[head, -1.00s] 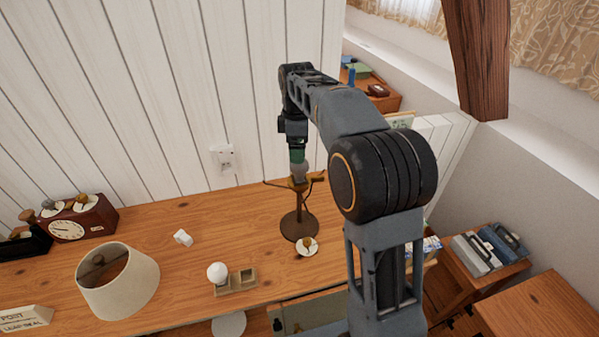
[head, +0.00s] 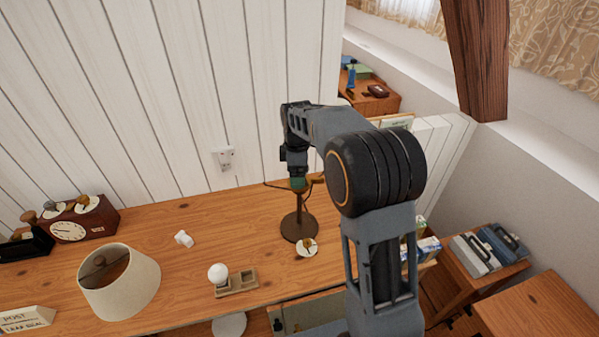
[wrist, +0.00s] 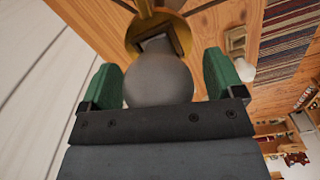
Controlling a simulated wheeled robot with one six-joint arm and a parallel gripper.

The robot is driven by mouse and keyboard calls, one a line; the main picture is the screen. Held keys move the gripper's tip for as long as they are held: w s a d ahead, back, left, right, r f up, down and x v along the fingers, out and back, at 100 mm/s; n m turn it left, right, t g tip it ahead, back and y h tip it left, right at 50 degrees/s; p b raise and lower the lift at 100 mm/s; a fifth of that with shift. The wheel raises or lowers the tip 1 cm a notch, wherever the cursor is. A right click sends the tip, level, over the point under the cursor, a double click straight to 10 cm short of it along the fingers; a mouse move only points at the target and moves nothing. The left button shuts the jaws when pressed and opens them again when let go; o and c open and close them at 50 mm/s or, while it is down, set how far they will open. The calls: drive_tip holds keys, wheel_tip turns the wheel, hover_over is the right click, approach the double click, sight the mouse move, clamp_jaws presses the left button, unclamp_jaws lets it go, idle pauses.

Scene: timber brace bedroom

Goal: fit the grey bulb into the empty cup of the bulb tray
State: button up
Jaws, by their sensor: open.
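The grey bulb (wrist: 158,78) sits at the brass socket (wrist: 182,32) of the desk lamp in the wrist view. My gripper (wrist: 165,75) is open, with its green fingers on either side of the bulb and a gap showing beside each. In the head view my gripper (head: 298,184) is down at the top of the lamp stand (head: 299,215) and hides the bulb. The bulb tray (head: 240,291) lies on the desk left of the lamp. A white bulb (head: 217,272) stands at its left end, and an empty cup (head: 249,276) shows at its right.
A cream lampshade (head: 118,285) lies on the desk (head: 185,270) at left. A small white block (head: 184,238) and a round white piece with a brown knob (head: 307,248) lie on the desk. The plank wall (head: 150,120) stands close behind the lamp.

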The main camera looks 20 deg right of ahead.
drive_tip(key=c, duration=1)
